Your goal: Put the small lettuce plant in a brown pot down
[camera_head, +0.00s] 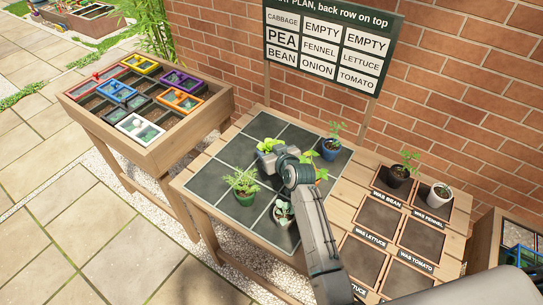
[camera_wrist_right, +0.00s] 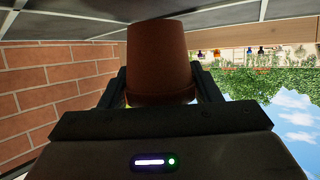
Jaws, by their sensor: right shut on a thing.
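My right gripper (camera_head: 266,157) is over the back left part of the dark tiled grid (camera_head: 230,148) on the table. It is shut on the brown pot (camera_wrist_right: 160,58), which shows in the right wrist view between the two fingers. That view is upside down; the pot's base is close to the grey tiled surface, and I cannot tell if it touches. Bright green leaves (camera_head: 270,145) show at the gripper in the head view; the pot there is mostly hidden by the gripper. My left gripper is out of view.
A bushy plant (camera_head: 243,182) stands to the front left, a pale-potted plant (camera_head: 284,211) in front, and a blue-potted plant (camera_head: 331,147) to the right. Other leaves (camera_head: 322,174) show behind my arm. A sign (camera_head: 330,45) stands at the back; labelled squares (camera_head: 378,216) lie right.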

